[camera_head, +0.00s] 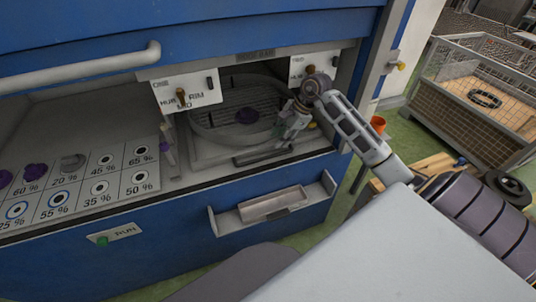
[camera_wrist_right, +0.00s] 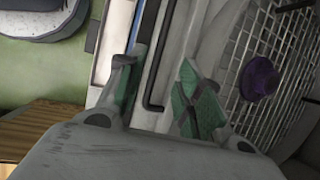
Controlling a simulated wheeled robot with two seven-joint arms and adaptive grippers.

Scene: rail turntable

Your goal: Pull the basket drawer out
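The basket drawer (camera_head: 204,131) sits inside the opening of the blue cabinet, a grey tray with a wire mesh floor. It also shows in the right wrist view (camera_wrist_right: 228,60). A dark bar handle (camera_head: 264,153) runs along its front edge. My right gripper (camera_head: 284,128) hangs over the drawer's right front part, close to the handle. In the right wrist view its green-padded fingers are apart, and the handle (camera_wrist_right: 158,65) appears between them. I cannot tell whether a finger touches it. A purple knob-like piece (camera_head: 247,116) lies on the mesh. My left gripper is not in view.
White labelled panels (camera_head: 187,95) hang at both sides of the opening. A ledge with percentage marks (camera_head: 90,188) and purple pieces lies left. A grey shelf bracket (camera_head: 272,206) juts from the blue front below. A wire crate (camera_head: 480,95) stands at right on green floor.

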